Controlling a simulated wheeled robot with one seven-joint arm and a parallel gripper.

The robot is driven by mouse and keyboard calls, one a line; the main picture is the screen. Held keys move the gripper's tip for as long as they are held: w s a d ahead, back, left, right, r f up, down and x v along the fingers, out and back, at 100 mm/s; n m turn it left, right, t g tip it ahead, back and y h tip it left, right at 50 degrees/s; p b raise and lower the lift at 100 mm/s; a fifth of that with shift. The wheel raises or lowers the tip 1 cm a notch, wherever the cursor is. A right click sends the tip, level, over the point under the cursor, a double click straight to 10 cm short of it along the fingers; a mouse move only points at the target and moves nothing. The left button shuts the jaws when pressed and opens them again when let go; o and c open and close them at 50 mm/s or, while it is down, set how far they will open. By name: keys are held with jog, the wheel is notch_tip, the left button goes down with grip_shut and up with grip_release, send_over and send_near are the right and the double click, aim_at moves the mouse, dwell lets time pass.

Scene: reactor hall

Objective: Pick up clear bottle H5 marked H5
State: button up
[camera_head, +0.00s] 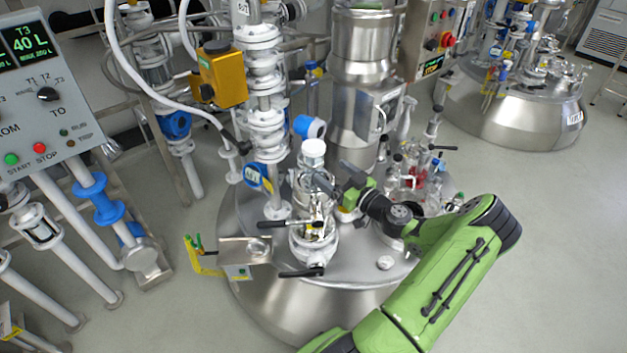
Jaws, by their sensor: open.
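A clear bottle with a white cap (313,151) stands upright above the steel reactor lid, over a white valve fitting. No H5 mark is readable, so I cannot tell for sure that it is bottle H5. My gripper (329,178) reaches in from the right with its jaws open. Its grey fingers are close beside the clear body just below the cap, and one partly covers it. I cannot tell whether a finger touches the bottle.
The reactor lid (352,262) carries a white flanged column (265,130), a black-handled valve (314,240) and a steel shelf (244,251). Several glass vessels (415,172) stand right of the gripper. A control panel (45,95) is at left. Open floor lies at right.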

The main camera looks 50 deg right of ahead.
aim_at(321, 163)
jog(key=w, duration=0.6)
jog(key=w+d, duration=0.1)
jog(key=w, duration=0.2)
jog(key=shift+b, duration=0.3)
jog(key=shift+r, duration=0.1)
jog(key=c, duration=1.6)
